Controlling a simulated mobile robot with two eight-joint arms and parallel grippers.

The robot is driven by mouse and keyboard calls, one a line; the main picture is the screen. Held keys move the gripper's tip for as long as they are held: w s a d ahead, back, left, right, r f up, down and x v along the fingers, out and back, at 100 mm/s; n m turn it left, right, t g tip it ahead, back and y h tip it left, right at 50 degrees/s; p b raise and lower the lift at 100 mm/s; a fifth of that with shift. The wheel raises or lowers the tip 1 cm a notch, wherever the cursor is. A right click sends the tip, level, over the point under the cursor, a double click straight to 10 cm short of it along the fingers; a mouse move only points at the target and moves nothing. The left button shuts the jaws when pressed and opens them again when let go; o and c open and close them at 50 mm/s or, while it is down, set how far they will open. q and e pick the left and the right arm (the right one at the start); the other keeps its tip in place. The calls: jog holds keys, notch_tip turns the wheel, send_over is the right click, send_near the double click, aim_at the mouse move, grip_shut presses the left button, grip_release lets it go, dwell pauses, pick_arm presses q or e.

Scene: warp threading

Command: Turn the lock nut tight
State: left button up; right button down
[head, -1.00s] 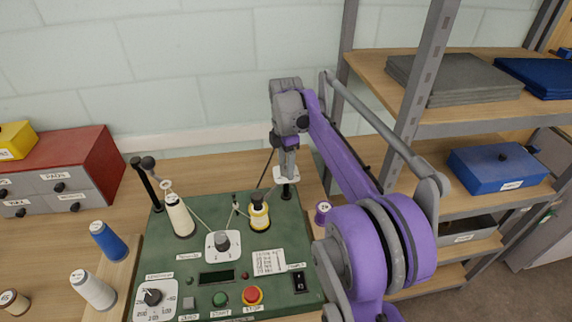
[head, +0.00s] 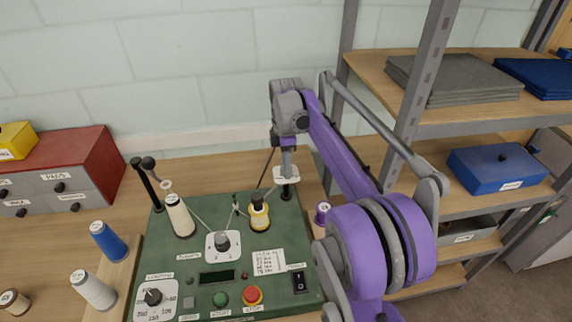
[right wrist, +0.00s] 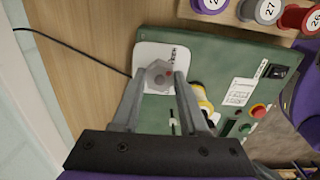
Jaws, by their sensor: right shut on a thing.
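In the head view my right gripper (head: 288,168) reaches down to the white plate (head: 285,182) at the far right corner of the green machine panel (head: 265,290). The nut itself is hidden there. My left gripper is in neither view.
A yellow-labelled spool (head: 259,214) and a cream thread cone (head: 179,215) stand on the panel beside thin threads. A purple spool (head: 322,212) stands right of the panel. A metal shelf (head: 415,85) rises at the right. The wooden bench behind the panel is mostly clear.

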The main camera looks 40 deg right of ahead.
jog(key=m, duration=1.6)
jog(key=shift+d, duration=0.1)
jog(key=m, duration=0.5)
dwell(0.4)
jog(key=shift+c, duration=2.2)
grip_release()
